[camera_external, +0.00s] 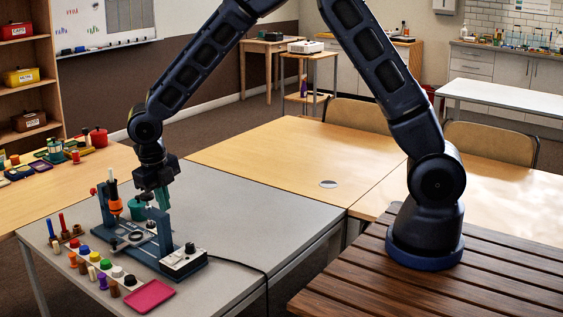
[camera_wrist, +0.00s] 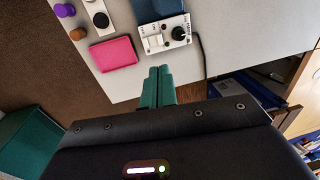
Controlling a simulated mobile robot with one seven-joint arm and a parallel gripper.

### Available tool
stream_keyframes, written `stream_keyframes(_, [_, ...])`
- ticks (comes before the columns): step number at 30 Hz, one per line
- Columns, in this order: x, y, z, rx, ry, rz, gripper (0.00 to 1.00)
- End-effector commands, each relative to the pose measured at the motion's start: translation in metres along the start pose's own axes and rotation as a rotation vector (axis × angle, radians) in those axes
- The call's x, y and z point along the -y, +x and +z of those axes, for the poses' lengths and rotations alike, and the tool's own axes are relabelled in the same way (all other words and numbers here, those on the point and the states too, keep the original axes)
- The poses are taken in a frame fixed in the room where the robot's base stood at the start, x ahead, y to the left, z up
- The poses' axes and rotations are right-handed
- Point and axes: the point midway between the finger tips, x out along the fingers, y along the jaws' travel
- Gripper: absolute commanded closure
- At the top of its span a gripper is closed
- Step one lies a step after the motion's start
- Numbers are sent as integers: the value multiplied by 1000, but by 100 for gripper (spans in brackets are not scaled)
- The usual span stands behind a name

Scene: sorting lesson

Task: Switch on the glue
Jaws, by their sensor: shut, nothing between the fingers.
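The glue station (camera_external: 136,248) is a blue frame on the grey table, with an orange-bodied tool (camera_external: 115,205) upright in it. Its white control box (camera_external: 183,262) sits at the front right end, with a black knob and a cable. In the wrist view the control box (camera_wrist: 153,43) shows the black knob (camera_wrist: 180,33) at right and small pale switches (camera_wrist: 155,41) at left. Their setting is too small to tell. My gripper (camera_external: 163,199) has green fingers, shut and empty, pointing down above the station. In the wrist view my fingertips (camera_wrist: 160,70) appear just below the control box, apart from it.
A pink pad (camera_external: 149,296) lies beside the control box, with several coloured pegs (camera_external: 100,268) in front of the station. A black cable (camera_external: 240,263) runs right. The right part of the grey table (camera_external: 260,215) is clear.

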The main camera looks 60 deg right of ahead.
Motion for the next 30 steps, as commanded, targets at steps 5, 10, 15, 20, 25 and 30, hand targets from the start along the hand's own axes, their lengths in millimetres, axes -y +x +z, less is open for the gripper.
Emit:
stream_keyframes(5, [0, 14, 0, -2, 0, -2, 100])
stream_keyframes(10, [0, 41, -1, -3, -1, -2, 100])
stream_keyframes(15, [0, 71, -1, -2, -1, -3, 100])
stream_keyframes(20, [0, 99, -1, -2, 0, -2, 100])
stream_keyframes(25, [0, 122, -1, -2, 0, -2, 100])
stream_keyframes(30, [0, 136, 0, -1, 0, -1, 100])
